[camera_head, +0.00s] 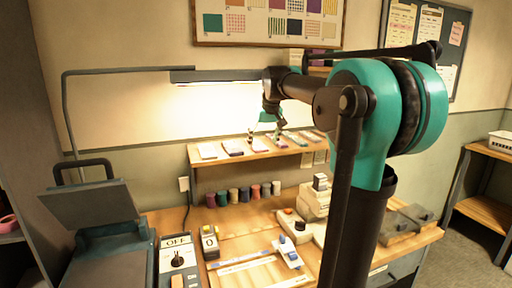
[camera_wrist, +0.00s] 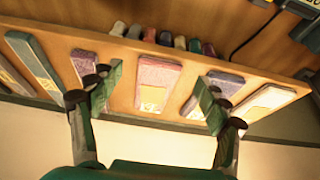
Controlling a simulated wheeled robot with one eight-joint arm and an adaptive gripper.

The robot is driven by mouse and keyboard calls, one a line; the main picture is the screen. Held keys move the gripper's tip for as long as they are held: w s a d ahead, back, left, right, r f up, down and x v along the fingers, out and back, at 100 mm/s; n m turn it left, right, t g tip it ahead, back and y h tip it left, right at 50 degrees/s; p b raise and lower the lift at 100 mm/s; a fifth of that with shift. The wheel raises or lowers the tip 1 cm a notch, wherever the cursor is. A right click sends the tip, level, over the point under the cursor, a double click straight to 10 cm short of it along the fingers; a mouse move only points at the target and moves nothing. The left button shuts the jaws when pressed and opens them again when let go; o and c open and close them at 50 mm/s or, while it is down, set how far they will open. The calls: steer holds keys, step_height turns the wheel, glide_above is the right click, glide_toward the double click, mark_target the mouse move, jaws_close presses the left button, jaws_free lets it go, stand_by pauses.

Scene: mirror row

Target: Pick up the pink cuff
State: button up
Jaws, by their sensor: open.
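In the wrist view, a flat pink piece with a pale label, apparently the pink cuff (camera_wrist: 158,77), lies on the wooden shelf (camera_wrist: 118,98) between other flat pieces. My gripper (camera_wrist: 150,92) is open and empty, its two green-tipped fingers spread to either side of this piece. I cannot tell whether the fingers touch anything. A second pinkish piece (camera_wrist: 84,61) is partly behind the left finger, and a lavender one (camera_wrist: 226,82) is partly behind the right finger. In the head view my gripper (camera_head: 274,128) is at the raised shelf (camera_head: 228,157); the piece under it is too small to tell.
Several coloured spools (camera_head: 244,195) stand below the shelf. The workbench (camera_head: 235,247) holds a switch box (camera_head: 178,262), a press-like machine (camera_head: 95,215) and small blocks. A pink ring (camera_head: 8,222) sits at the far left. A lamp bar (camera_head: 215,76) hangs above the shelf.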

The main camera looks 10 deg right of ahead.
steer(key=shift+x, duration=1.05)
steer(key=c, duration=1.2)
steer(key=shift+c, duration=0.2)
